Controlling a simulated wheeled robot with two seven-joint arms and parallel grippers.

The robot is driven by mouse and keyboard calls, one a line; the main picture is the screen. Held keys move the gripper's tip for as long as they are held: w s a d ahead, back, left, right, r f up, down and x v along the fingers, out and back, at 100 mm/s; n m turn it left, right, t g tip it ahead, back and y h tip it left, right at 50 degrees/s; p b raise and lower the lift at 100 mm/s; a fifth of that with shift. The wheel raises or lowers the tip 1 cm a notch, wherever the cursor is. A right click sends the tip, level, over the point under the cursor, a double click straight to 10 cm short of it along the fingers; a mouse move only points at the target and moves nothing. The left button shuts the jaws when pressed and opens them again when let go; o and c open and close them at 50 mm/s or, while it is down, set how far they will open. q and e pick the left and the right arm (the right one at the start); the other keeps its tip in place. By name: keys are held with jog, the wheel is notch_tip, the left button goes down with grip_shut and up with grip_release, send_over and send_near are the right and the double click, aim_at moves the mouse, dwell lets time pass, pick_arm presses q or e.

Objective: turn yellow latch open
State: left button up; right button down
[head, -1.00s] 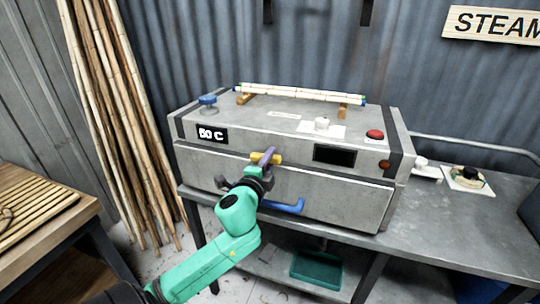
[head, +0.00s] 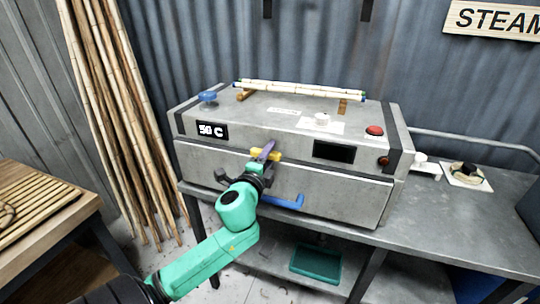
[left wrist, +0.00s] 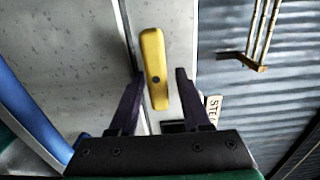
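The yellow latch (head: 273,155) is a small bar on the front of the grey steam box (head: 300,190), at the seam below the lid. In the left wrist view the latch (left wrist: 153,68) runs lengthwise between the two dark fingers, with a visible gap on each side. My left gripper (head: 266,151) is open around the latch, and it also shows in the left wrist view (left wrist: 160,73). In the head view its fingers and wrist partly hide the latch. My right gripper is in neither view.
A blue handle (head: 286,201) sits on the box front just below the latch. The lid carries a blue knob (head: 208,97), a red button (head: 375,130) and rattan poles (head: 300,90) on wooden rests. A display reads about 50 C. A green tray (head: 316,264) lies below.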

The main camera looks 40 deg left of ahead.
pick_arm(q)
jog(key=shift+f, duration=0.3)
